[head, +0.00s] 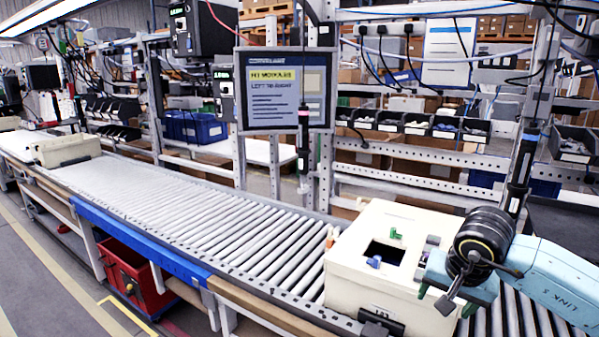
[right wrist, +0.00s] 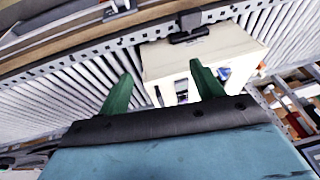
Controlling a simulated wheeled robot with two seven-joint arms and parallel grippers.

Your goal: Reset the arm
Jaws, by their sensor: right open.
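My right arm comes in from the right in the head view. My right gripper (head: 434,297) is over the right part of a cream box (head: 360,255) on the roller conveyor. In the right wrist view its green fingers (right wrist: 160,82) are spread apart with nothing between them, and the box (right wrist: 215,48) lies beyond them. I cannot tell whether the fingers touch the box. The box has a dark square opening with small green and blue pieces around it. My left gripper is not in view.
The roller conveyor (head: 180,204) runs from far left to near right, mostly clear. Another cream box (head: 66,149) sits at its far end. Black screwdrivers hang behind at the middle (head: 303,145) and right (head: 522,170), the right one close to my arm. A red crate (head: 135,280) is below.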

